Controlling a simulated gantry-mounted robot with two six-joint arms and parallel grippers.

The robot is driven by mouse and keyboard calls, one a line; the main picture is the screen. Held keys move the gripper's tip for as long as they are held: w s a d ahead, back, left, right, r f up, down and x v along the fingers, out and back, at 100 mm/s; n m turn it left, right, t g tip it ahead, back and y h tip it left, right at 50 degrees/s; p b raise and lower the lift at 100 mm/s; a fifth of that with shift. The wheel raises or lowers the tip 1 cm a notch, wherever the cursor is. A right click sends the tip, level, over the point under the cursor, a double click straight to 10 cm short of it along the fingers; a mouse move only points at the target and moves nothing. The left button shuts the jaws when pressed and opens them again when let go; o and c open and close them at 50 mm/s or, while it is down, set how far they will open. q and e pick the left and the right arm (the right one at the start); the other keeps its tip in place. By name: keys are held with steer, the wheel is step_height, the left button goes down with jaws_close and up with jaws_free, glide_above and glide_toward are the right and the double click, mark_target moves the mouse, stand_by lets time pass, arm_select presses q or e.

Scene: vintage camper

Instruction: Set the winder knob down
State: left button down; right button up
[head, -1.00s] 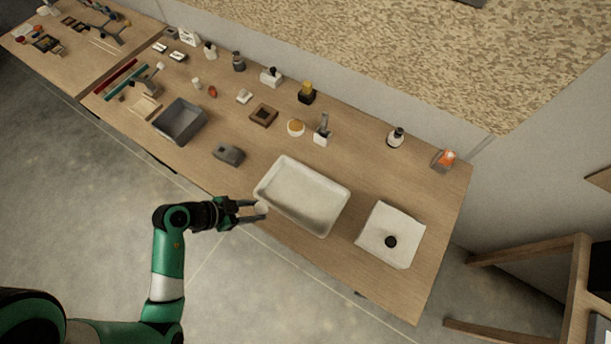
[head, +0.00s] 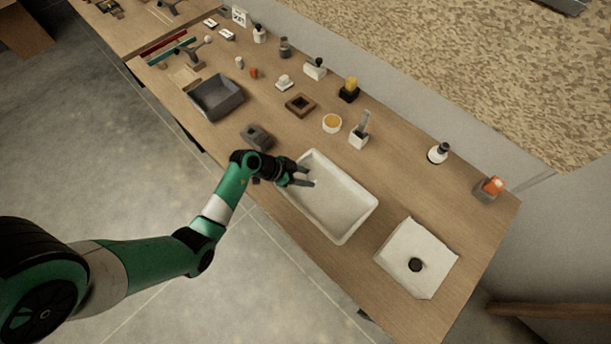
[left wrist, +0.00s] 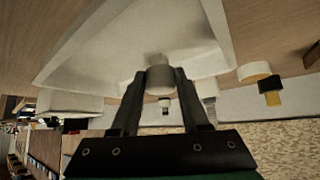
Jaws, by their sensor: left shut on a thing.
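My left gripper (head: 307,176) is over the left rim of the white tray (head: 358,215) in the head view. In the left wrist view the gripper (left wrist: 160,88) is shut on the winder knob (left wrist: 160,76), a small pale round piece held between the fingertips. The knob is hard to make out against the tray in the head view. The white tray (left wrist: 95,60) lies behind the knob in the left wrist view. I cannot tell whether the knob touches the tray's floor. My right gripper is not in view.
The tray looks empty in the head view.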

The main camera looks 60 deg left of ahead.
arm_select(q)
step_height(320, 180, down, 3)
steer(key=shift+s+r+b, duration=0.15)
steer(key=shift+b, duration=0.3)
steer(key=shift+r, duration=0.15)
steer(key=shift+c, duration=2)
jaws_free()
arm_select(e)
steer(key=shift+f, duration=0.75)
arm_select(q)
steer(key=p+v, duration=0.5)
steer(key=v, duration=0.7)
steer(key=shift+p, duration=0.3)
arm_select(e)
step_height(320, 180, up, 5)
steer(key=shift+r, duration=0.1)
